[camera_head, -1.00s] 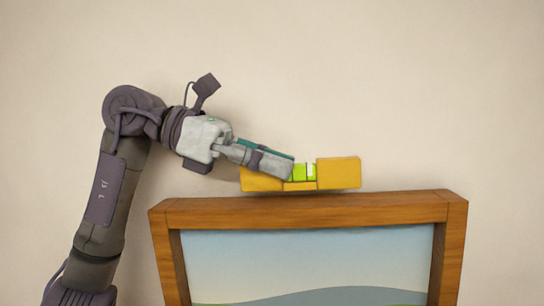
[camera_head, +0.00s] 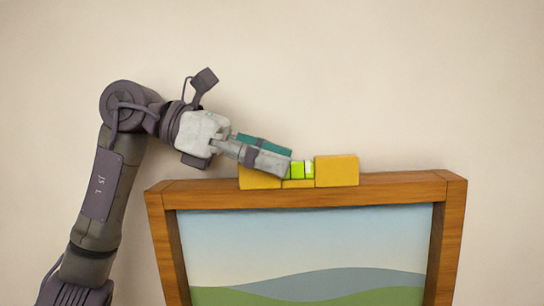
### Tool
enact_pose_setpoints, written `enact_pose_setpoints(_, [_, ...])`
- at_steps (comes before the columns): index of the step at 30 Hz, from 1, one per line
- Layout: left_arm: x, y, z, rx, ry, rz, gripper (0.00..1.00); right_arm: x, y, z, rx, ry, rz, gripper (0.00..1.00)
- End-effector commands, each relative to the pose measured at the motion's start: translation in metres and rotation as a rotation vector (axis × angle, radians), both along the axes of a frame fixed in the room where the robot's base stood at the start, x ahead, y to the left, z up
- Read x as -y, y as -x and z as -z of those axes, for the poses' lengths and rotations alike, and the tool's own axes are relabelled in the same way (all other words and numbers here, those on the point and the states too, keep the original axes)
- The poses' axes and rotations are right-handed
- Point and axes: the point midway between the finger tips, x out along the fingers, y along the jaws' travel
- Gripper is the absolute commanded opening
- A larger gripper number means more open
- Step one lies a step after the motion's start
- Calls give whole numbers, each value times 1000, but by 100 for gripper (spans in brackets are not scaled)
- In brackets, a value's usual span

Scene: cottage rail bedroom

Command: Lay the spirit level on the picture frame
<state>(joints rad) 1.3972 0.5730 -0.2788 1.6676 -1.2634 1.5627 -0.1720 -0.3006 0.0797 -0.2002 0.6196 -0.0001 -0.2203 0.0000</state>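The yellow spirit level (camera_head: 336,171), with bright green vials in its middle, sits level along the top rail of the wooden picture frame (camera_head: 400,186) and appears to rest on it. My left gripper (camera_head: 273,157) comes in from the left over the level's left half. Its fingers are apart, with a teal pad showing on the far finger. They straddle the level and hide part of its left half. I cannot tell whether a finger still touches it. My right gripper is not in view.
The picture in the frame shows sky and green hills. A plain beige wall is behind. The frame's top rail is bare to the right of the level, and the space above is clear.

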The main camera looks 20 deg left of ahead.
Motion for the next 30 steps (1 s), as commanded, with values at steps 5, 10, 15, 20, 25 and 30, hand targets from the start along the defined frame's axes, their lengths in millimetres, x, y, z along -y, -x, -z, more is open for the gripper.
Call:
enact_pose_setpoints(5, [-1, 0, 0, 0, -1, 0, 50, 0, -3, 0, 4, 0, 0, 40])
enact_pose_setpoints(10, [-17, 3, -6, -1, -1, -3, 50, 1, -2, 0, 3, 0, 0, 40])
enact_pose_setpoints(15, [-51, 10, -18, 0, 1, -5, 50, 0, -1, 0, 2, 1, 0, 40])
enact_pose_setpoints(20, [-81, 16, -28, -1, 1, -3, 50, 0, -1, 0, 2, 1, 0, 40])
enact_pose_setpoints(25, [-103, 21, -36, 0, 0, -1, 50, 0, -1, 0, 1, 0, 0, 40])
enact_pose_setpoints(30, [-111, 23, -38, 0, 0, -1, 50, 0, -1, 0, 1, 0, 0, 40])
